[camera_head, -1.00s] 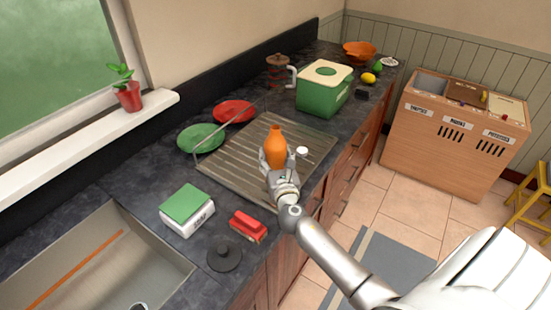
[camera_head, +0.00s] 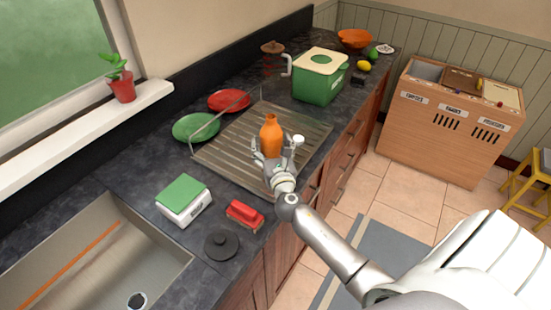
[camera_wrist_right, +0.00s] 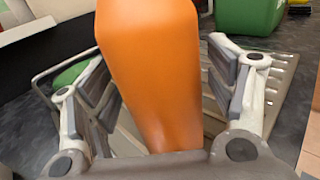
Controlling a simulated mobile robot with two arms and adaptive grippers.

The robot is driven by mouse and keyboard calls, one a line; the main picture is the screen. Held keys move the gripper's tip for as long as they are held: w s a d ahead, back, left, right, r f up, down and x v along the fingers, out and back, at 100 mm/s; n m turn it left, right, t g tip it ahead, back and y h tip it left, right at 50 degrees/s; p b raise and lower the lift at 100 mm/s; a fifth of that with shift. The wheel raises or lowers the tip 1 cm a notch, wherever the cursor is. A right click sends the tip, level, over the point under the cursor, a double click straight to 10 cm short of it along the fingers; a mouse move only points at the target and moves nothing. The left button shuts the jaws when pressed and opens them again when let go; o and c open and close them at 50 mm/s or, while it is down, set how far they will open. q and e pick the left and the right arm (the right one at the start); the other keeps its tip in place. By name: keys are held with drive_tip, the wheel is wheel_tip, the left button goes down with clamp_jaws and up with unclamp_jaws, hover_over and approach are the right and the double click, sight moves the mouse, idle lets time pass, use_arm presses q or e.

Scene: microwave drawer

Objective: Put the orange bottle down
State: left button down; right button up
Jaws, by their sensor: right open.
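The orange bottle (camera_head: 271,136) stands upright on the ribbed draining board (camera_head: 228,152) on the dark counter. In the right wrist view the bottle (camera_wrist_right: 152,70) fills the middle, with its base hidden by the gripper palm. My right gripper (camera_head: 275,150) is open around the bottle. Its fingers (camera_wrist_right: 160,85) spread on both sides, with gaps between them and the bottle. My left gripper is not in view.
Green (camera_head: 196,127) and red (camera_head: 229,101) plates stand left of the board. A green bin (camera_head: 320,82) is behind it. A white-green box (camera_head: 184,201), red brush (camera_head: 244,215), black lid (camera_head: 221,244) and sink (camera_head: 95,255) are nearer.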

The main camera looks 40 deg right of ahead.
drive_tip(key=b+v, duration=0.1)
drive_tip(key=v, duration=0.9)
drive_tip(key=shift+s+f+b, duration=0.15)
drive_tip(key=shift+b, duration=0.2)
drive_tip(key=shift+v, duration=0.8)
